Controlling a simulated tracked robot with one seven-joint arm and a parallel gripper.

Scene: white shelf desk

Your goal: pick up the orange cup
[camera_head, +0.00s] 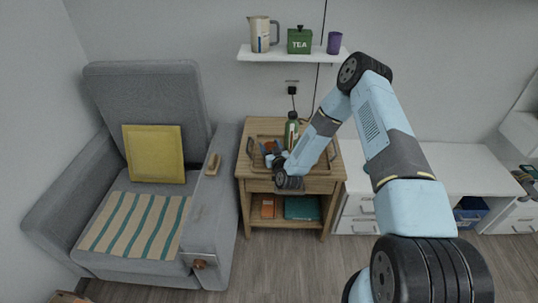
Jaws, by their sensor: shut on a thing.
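The orange cup (270,147) shows as a small orange-brown shape over the tray on the wooden side table. My arm reaches in from the right, and my gripper (274,157) is at the cup, shut on it. The gripper and wrist hide part of the cup. I cannot tell whether the cup touches the tray or is held just above it.
A wooden tray (250,148) with handles and a dark green bottle (291,130) are on the side table (257,186). A wall shelf (290,56) above holds a pitcher, a green tea box and a purple cup. A grey armchair (217,200) stands left; a white desk (450,182) stands right.

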